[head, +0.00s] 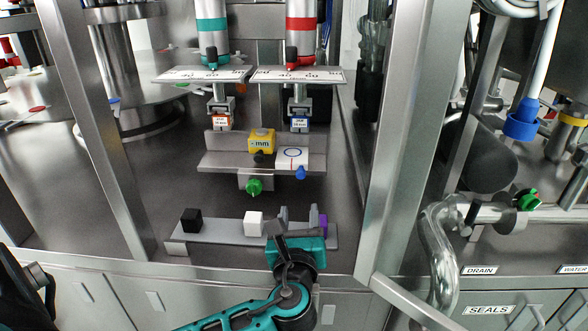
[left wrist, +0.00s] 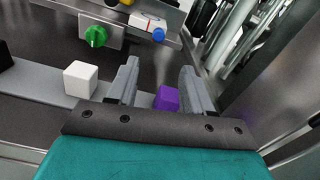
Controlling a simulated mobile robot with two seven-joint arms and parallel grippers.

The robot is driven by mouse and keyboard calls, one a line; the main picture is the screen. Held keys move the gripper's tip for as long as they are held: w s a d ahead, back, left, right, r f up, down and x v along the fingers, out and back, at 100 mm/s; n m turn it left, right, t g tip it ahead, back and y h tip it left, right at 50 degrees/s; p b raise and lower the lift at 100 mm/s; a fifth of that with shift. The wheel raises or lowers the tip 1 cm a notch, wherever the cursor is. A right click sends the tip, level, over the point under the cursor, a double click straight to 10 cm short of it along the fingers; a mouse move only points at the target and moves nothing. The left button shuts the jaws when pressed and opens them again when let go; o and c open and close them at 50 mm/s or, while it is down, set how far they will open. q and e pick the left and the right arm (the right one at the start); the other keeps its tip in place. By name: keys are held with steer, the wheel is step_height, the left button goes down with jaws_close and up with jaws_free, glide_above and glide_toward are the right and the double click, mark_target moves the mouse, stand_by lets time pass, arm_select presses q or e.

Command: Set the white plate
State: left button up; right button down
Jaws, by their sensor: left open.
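My left gripper (head: 299,214) is open above the right part of a grey rail (head: 220,238), below and in front of that shelf. In the left wrist view, a purple block (left wrist: 167,98) appears between its spread fingers. In the head view, the purple block (head: 323,222) shows just right of them. My right gripper is not in view.
A white cube (head: 254,223) and a black cube (head: 191,220) sit on the rail. Two white scale plates (head: 200,74) hang above. Metal posts (head: 405,140) frame the opening.

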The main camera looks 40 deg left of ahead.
mark_target(301, 176)
arm_select(q)
steer(key=b+x, duration=0.1)
steer(key=x, duration=1.2)
steer(key=shift+w+a+b, duration=0.3)
steer(key=shift+b, duration=0.05)
steer(key=shift+c, duration=0.5)
jaws_close()
